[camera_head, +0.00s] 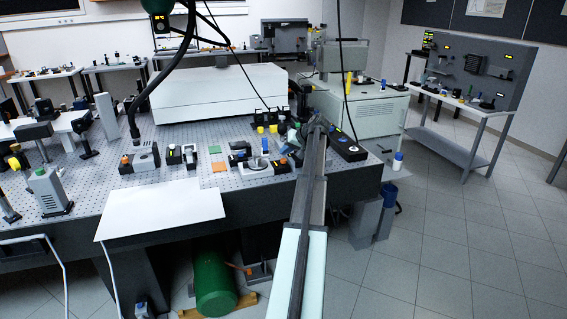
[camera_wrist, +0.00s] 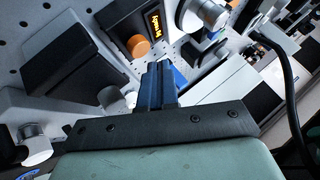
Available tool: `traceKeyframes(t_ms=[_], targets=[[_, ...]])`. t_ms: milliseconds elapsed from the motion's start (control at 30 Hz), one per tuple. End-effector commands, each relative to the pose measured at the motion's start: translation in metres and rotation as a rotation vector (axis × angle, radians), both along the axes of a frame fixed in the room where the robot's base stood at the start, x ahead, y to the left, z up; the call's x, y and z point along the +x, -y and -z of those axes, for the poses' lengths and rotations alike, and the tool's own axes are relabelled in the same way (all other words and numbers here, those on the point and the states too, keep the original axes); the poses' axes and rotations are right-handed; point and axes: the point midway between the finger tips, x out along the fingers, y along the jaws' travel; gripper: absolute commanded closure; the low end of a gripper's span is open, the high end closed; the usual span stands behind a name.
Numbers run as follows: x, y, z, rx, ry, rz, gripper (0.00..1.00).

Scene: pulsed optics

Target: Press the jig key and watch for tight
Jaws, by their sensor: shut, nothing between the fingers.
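My gripper (camera_wrist: 160,70) shows in the wrist view with its two blue fingers shut together and nothing between them. Just beyond the fingertips is a dark unit with an orange knob (camera_wrist: 138,47) and a small lit amber display (camera_wrist: 149,18). The display's text is tilted and too small for me to read surely. I cannot pick out the jig key; the fingers hide part of the area ahead. In the head view my arm reaches to the right part of the optical table (camera_head: 110,205), and the fingertips are not clear there.
A black box (camera_head: 347,148) with small controls lies right of my arm. Orange (camera_head: 219,167) and green (camera_head: 214,150) pieces and several mounts stand to the left. A white sheet (camera_head: 165,212) covers the front edge. In the wrist view a black cable (camera_wrist: 286,75) runs at right.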

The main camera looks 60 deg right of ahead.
Motion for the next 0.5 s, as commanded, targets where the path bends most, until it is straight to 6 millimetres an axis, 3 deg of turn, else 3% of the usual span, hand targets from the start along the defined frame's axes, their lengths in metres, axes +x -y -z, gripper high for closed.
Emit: traceKeyframes(t_ms=[500], targets=[[0.0000,-0.0003,0.0049,0.000,0.000,0.000,1.00]])
